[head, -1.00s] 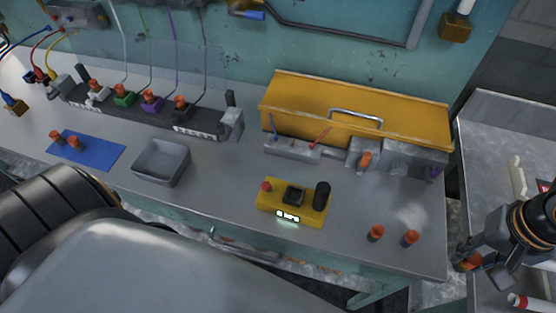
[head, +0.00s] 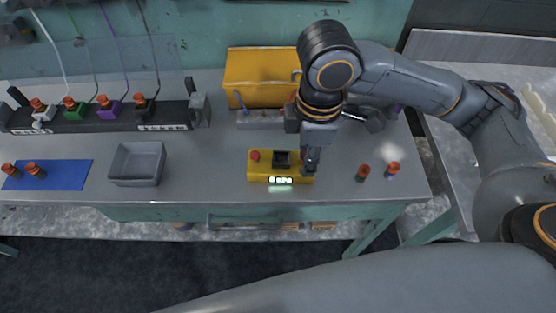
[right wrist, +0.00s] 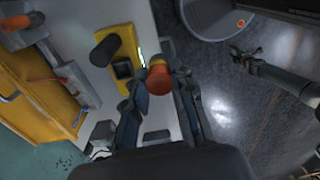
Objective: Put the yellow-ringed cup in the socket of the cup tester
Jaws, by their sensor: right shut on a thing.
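The yellow cup tester (head: 262,172) lies on the counter, with a dark square socket (head: 283,158) on top and a red button (head: 255,156) at its left. In the right wrist view the tester (right wrist: 128,48) is just beyond my fingers, and its socket (right wrist: 123,71) is empty. My right gripper (head: 310,167) points down at the tester's right end.
Two orange-topped cups (head: 363,171) (head: 392,168) stand right of the tester. A grey tray (head: 137,163), a blue mat (head: 62,176) with two cups and a cabled rack (head: 110,117) are left. A yellow case (head: 255,72) stands behind.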

